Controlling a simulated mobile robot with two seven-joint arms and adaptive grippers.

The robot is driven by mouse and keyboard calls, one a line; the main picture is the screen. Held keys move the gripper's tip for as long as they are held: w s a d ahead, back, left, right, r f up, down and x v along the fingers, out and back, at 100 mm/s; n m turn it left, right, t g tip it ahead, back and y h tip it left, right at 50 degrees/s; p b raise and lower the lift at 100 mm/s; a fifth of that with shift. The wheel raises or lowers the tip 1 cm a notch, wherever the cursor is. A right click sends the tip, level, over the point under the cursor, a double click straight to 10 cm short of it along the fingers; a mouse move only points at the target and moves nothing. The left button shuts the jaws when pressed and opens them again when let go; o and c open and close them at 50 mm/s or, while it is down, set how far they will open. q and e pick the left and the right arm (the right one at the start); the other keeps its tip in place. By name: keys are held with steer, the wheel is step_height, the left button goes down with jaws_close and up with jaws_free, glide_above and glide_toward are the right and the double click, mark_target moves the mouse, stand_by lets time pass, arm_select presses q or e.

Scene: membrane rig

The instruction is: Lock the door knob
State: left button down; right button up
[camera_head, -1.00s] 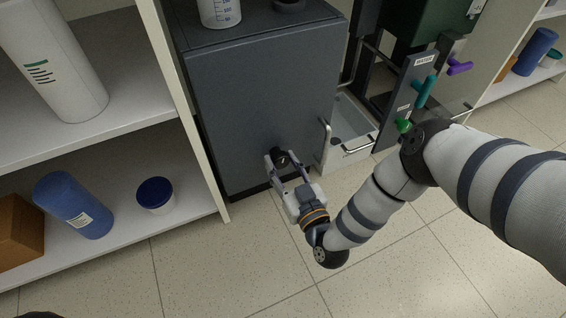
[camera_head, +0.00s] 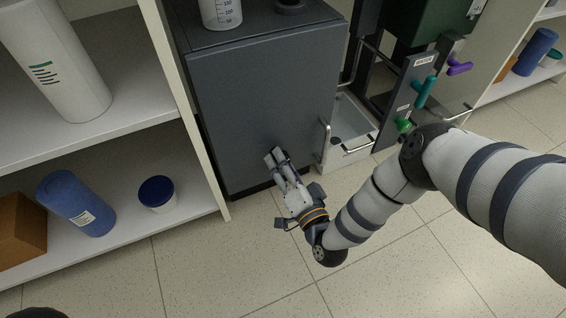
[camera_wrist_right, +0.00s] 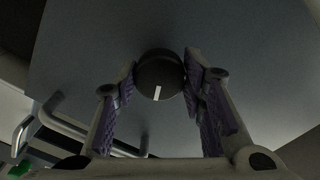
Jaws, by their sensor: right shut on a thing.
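The door knob (camera_wrist_right: 160,72) is round and black, on the front of the grey cabinet door (camera_head: 255,105). In the right wrist view its white mark points down, tilted slightly left. My right gripper (camera_head: 276,157) is at the knob, low on the door, with its fingers around it. In the right wrist view the purple-padded fingers (camera_wrist_right: 160,85) stand on both sides of the knob, shut on it. In the head view the fingers largely hide the knob. My left gripper is not in view.
A metal door handle (camera_head: 325,142) stands right of the knob. A white shelf (camera_head: 120,232) with a blue bottle (camera_head: 75,204) is left. The floor in front is clear.

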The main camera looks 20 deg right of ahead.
steer(key=m, duration=0.4)
steer(key=shift+m, duration=0.4)
steer(key=shift+a+m, duration=0.1)
steer(key=shift+m, duration=0.2)
steer(key=o, duration=1.2)
steer(key=s, duration=1.2)
steer(key=shift+d, duration=0.25)
